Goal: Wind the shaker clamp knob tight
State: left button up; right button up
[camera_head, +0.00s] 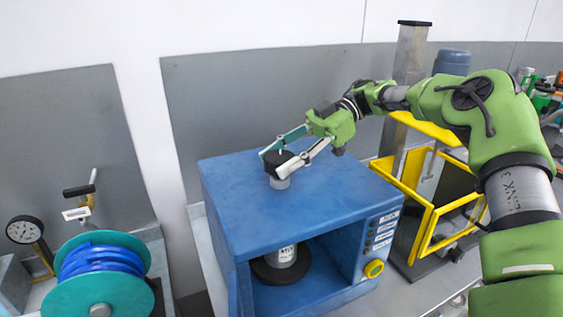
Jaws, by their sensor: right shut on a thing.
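The shaker is a blue box-shaped machine (330,201) with an open front. Its clamp knob (273,158) is black and sits on a short light-grey stem on the top surface. My right gripper (276,163) reaches in from the right and is shut on the knob, with a finger on each side of it. Part of the knob is hidden by the fingers. Inside the shaker a can with a label (283,256) stands on a dark round plate (270,275). I cannot tell whether the clamp touches the can. My left gripper is not in view.
A yellow-framed guard (432,222) and a grey column (410,60) stand to the right. A teal reel with blue hose (100,265) and a gauge (24,230) are at left.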

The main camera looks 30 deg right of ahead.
aim_at(279, 156)
jog(key=shift+s+f+n+g, duration=0.1)
jog(key=shift+f+n+g, duration=0.35)
jog(key=shift+g, duration=0.25)
jog(key=o, duration=1.1)
jog(key=shift+a+r, duration=0.25)
jog(key=shift+r, duration=0.45)
notch_tip(279, 156, up, 9)
jog(key=shift+r, duration=0.1)
